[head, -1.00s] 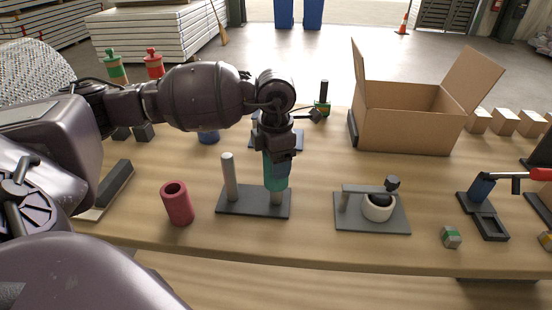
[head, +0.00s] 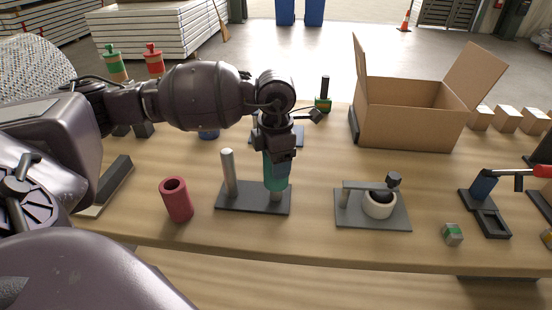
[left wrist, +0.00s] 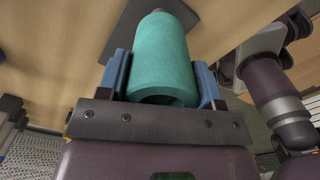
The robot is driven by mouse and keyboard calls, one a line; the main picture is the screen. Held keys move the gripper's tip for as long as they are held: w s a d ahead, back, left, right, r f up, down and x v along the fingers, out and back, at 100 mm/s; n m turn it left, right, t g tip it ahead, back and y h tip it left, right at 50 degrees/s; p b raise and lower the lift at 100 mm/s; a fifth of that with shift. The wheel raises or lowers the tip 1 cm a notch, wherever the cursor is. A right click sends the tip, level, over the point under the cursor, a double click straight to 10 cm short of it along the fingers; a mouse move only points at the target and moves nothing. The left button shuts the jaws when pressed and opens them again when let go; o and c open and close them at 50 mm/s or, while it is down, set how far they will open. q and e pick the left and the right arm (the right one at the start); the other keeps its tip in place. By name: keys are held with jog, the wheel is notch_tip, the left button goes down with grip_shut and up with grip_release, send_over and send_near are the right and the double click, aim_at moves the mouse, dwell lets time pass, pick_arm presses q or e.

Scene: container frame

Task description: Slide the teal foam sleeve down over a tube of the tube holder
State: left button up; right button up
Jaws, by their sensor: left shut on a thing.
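The teal foam sleeve (head: 276,176) stands upright, in line with the right tube (head: 277,196) of the tube holder (head: 240,197). Its lower end appears to be around that tube, above the dark base, with a short grey length of tube showing below. The left tube (head: 228,172) is bare. My left gripper (head: 277,156) is shut on the sleeve's upper part. In the left wrist view, the sleeve (left wrist: 160,50) sits between the blue fingers (left wrist: 161,82), its near end open and hollow. How far the tube reaches inside is hidden. My right gripper is out of view.
A dark red sleeve (head: 176,199) stands left of the holder. A fixture with a white ring (head: 379,205) stands to the right. An open cardboard box (head: 405,115) is at the back right. Bare table lies between holder and fixture.

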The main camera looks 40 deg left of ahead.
pick_arm(q)
jog(key=shift+f, duration=0.45)
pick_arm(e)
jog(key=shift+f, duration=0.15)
pick_arm(q)
jog(key=shift+f+b, duration=0.3)
jog(key=shift+f, duration=0.1)
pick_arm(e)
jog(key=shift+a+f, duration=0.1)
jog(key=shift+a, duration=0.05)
pick_arm(q)
jog(key=shift+f, duration=0.4)
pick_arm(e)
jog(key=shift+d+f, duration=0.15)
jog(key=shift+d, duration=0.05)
pick_arm(q)
jog(key=o, duration=1.2)
jog(key=shift+c, duration=0.2)
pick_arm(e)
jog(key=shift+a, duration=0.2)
